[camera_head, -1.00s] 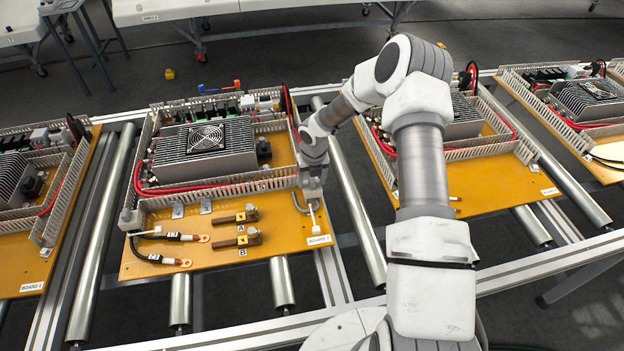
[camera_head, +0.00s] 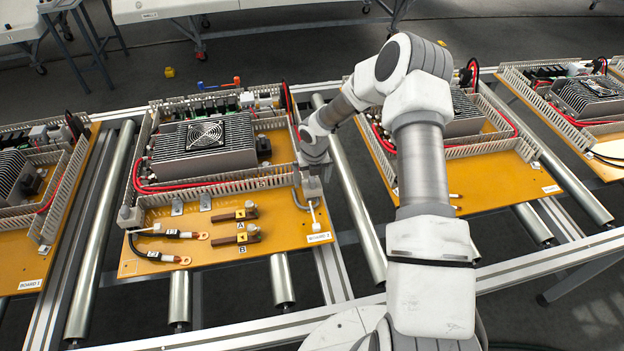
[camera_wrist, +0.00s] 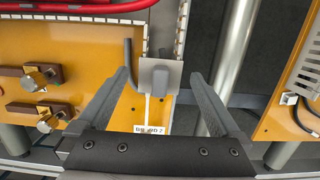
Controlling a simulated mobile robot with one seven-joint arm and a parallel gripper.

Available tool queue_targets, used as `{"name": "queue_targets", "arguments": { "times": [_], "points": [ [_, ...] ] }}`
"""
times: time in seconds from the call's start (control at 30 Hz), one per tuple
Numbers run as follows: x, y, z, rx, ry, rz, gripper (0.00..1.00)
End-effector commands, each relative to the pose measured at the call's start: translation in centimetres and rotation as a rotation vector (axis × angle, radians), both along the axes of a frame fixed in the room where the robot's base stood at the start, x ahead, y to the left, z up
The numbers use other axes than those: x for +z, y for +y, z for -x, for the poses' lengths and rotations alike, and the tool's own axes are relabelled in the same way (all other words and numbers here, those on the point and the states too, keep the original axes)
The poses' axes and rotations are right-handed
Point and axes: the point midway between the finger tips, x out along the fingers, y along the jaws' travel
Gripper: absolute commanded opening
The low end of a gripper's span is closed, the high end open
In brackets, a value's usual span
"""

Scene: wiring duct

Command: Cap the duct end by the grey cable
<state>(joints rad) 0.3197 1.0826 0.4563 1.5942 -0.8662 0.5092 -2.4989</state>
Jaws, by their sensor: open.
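A grey end cap (camera_wrist: 160,76) with a square plate sits at the near end of the right-hand slotted duct (camera_wrist: 162,30) in the wrist view. I cannot tell if it is fully seated. The grey cable (camera_wrist: 128,65) stands bent just left of it; it also shows in the head view (camera_head: 298,200). My gripper (camera_wrist: 158,78) is open, one finger on each side of the cap, with gaps visible between fingers and cap. In the head view my gripper (camera_head: 312,188) is low over the board's right corner and partly hides the cap.
The orange board (camera_head: 220,255) lies on a roller conveyor. Left of the gripper are two brown blocks with bolts (camera_head: 238,215) and black cables with copper lugs (camera_head: 170,258). A finned heatsink (camera_head: 200,155) stands behind.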

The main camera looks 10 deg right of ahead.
Motion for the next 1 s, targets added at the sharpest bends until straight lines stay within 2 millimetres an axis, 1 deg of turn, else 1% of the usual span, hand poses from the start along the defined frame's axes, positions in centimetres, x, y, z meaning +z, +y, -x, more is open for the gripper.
{"name": "queue_targets", "arguments": {
  "times": [0.17,0.5,0.6,0.7,0.83,1.0],
  "points": [
    [2.5,-0.1,0.3,0.0,-0.004,0.0,1.0],
    [10.8,-0.1,1.5,-0.001,-0.005,0.001,1.0],
    [12.9,-0.1,1.9,-0.002,-0.005,0.001,1.0],
    [14.7,-0.1,2.2,0.0,-0.003,0.001,1.0],
    [16.2,-0.1,2.5,-0.001,-0.002,0.0,1.0],
    [16.9,0.0,2.6,0.001,0.0,0.0,1.0]
  ]
}}
